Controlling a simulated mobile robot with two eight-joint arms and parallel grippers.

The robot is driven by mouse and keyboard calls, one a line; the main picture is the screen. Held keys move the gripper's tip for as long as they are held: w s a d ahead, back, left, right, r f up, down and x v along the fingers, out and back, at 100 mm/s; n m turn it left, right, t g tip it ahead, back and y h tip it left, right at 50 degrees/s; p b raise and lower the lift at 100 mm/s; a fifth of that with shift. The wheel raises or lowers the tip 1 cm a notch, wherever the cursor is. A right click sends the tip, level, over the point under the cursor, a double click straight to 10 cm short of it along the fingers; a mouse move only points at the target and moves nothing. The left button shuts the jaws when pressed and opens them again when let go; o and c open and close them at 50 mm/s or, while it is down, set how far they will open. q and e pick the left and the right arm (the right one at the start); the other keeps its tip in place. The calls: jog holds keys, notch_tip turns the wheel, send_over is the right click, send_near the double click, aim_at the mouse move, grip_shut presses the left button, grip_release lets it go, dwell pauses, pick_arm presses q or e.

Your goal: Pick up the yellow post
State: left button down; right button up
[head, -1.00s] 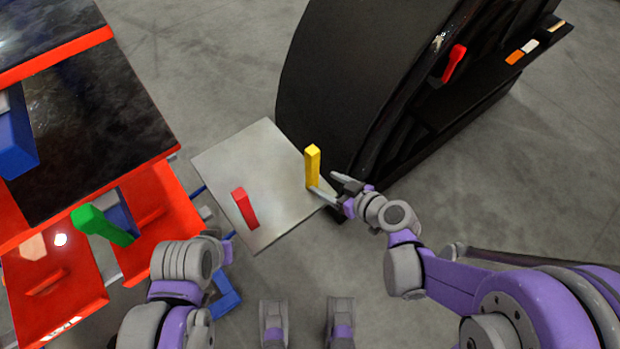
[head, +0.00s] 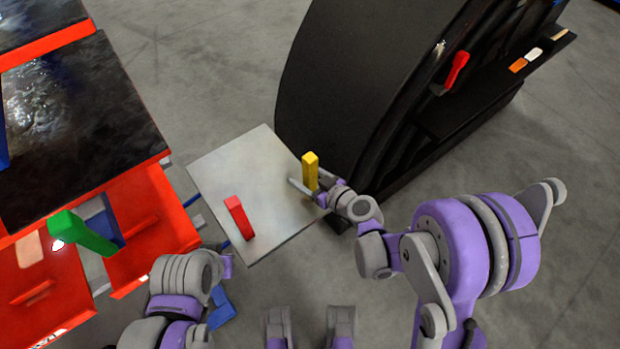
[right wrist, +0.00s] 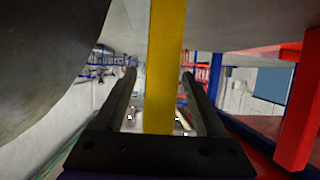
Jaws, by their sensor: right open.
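The yellow post (head: 310,171) stands upright near the right corner of the grey metal plate (head: 217,179). My right gripper (head: 308,185) is open, with one finger on each side of the post. In the right wrist view the yellow post (right wrist: 163,60) runs between the two open fingers (right wrist: 159,74), with gaps visible on both sides. My left arm shows at the lower left of the head view, but I cannot see its fingers.
A red post (head: 239,217) is on the same plate, left of the yellow one. A large black curved body (head: 345,85) stands close behind the plate and my right gripper. A red frame with a green handle (head: 88,237) is at the left.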

jog(key=shift+w+a+f, duration=0.25)
jog(key=shift+w+a, duration=0.15)
jog(key=shift+w, duration=0.05)
grip_shut()
